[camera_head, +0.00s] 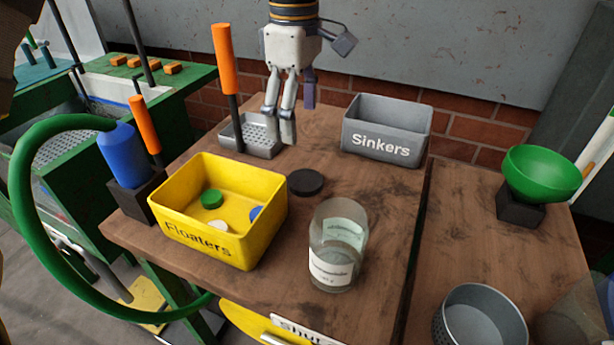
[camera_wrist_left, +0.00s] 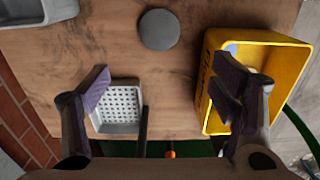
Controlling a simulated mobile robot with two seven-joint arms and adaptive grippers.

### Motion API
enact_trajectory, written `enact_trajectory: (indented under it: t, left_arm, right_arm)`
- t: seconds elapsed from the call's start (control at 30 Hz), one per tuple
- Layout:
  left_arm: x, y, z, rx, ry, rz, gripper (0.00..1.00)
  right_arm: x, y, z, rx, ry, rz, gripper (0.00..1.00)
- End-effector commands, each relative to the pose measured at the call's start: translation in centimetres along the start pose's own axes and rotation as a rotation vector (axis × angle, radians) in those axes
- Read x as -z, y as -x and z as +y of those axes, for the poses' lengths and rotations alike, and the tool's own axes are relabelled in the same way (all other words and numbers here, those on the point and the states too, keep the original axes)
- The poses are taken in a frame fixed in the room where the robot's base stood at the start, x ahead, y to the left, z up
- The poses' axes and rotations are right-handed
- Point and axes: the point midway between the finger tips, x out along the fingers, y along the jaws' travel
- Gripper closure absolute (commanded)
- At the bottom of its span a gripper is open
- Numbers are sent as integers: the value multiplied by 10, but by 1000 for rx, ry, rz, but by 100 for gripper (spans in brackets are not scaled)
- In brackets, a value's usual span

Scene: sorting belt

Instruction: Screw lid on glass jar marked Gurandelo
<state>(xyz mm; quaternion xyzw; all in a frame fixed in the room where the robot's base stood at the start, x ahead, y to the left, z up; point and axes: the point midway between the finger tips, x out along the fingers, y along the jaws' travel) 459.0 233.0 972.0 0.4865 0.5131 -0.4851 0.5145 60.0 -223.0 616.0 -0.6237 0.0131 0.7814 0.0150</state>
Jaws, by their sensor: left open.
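The glass jar (camera_head: 336,240) stands upright near the front of the wooden table, with its mouth open and pale contents inside. Its white label faces front, but its writing is too small to read surely. A dark round lid (camera_head: 305,182) lies flat behind the jar, apart from it; it also shows in the left wrist view (camera_wrist_left: 159,30). My left gripper (camera_head: 292,118) points down, open and empty, above the back of the table, behind the lid. In the left wrist view its fingers (camera_wrist_left: 160,84) are spread wide. My right gripper is not in view.
A yellow Floaters bin (camera_head: 205,237) holding several small pieces stands left of the jar. A grey Sinkers bin (camera_head: 385,122) and perforated tray (camera_head: 262,150) stand at the back. An orange-handled rod (camera_head: 226,62) rises beside the tray. A green funnel (camera_head: 541,172) stands right.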

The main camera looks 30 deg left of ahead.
Motion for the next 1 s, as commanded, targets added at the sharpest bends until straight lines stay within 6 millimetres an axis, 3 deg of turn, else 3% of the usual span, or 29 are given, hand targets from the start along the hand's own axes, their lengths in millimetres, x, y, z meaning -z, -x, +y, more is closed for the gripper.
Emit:
enact_trajectory:
  t: [0.33, 0.77, 1.0]
  left_arm:
    - [0, -60, -1, 6, 1, -1, 21]
    - [-1, -70, -1, 2, 0, 0, 21]
    - [-4, -109, -2, 5, 0, -1, 21]
  right_arm:
    - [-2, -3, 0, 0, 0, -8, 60]
    - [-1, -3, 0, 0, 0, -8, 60]
    - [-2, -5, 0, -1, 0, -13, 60]
